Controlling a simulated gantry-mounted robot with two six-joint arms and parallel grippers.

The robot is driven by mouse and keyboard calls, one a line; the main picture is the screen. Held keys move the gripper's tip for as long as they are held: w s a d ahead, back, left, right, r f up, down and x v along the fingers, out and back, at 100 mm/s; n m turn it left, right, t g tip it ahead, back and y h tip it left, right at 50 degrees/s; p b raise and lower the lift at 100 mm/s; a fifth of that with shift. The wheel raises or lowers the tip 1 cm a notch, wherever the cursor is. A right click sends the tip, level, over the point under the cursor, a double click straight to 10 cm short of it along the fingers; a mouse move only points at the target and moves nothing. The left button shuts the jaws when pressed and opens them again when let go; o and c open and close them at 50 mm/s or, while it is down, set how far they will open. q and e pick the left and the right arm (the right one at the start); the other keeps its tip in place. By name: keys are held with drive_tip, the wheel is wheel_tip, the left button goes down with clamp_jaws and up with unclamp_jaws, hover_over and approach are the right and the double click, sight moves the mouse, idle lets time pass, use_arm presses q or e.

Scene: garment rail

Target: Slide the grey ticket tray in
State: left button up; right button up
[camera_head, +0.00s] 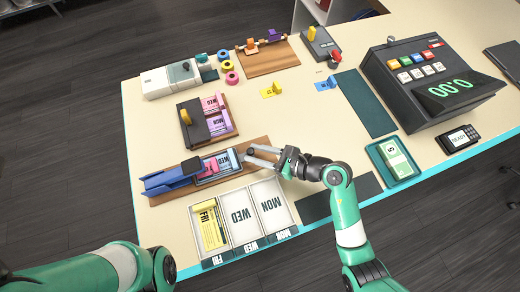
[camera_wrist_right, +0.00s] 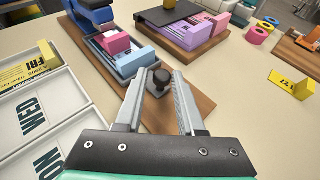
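The grey ticket tray (camera_head: 233,168) sticks out of the right end of a blue punch-like device (camera_head: 172,180) on a wooden board. It holds pink and light-blue pieces over a ticket, and these also show in the right wrist view. A dark round knob (camera_wrist_right: 158,80) stands on a grey plate at the tray's near end. My right gripper (camera_head: 250,155) is at that end. In the right wrist view its two fingers (camera_wrist_right: 159,82) are apart, with the knob between them and gaps on both sides. My left gripper is out of view; only part of that arm shows.
A white sorting tray (camera_head: 240,219) with FRI, WED and MON compartments lies in front of the board; a yellow FRI ticket (camera_head: 211,228) is in the left one. A black stand with purple and pink tickets (camera_head: 220,122) is behind. A till (camera_head: 430,80) stands right.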

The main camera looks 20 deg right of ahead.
drive_tip(key=shift+o, duration=1.2)
drive_tip(key=shift+a, duration=0.1)
drive_tip(key=p+v, duration=0.2)
drive_tip(key=v, duration=0.9)
drive_tip(key=shift+s+d+r+p, duration=0.15)
drive_tip(key=shift+s+d+p, duration=0.1)
drive_tip(key=shift+p, duration=0.1)
drive_tip(key=shift+a, duration=0.1)
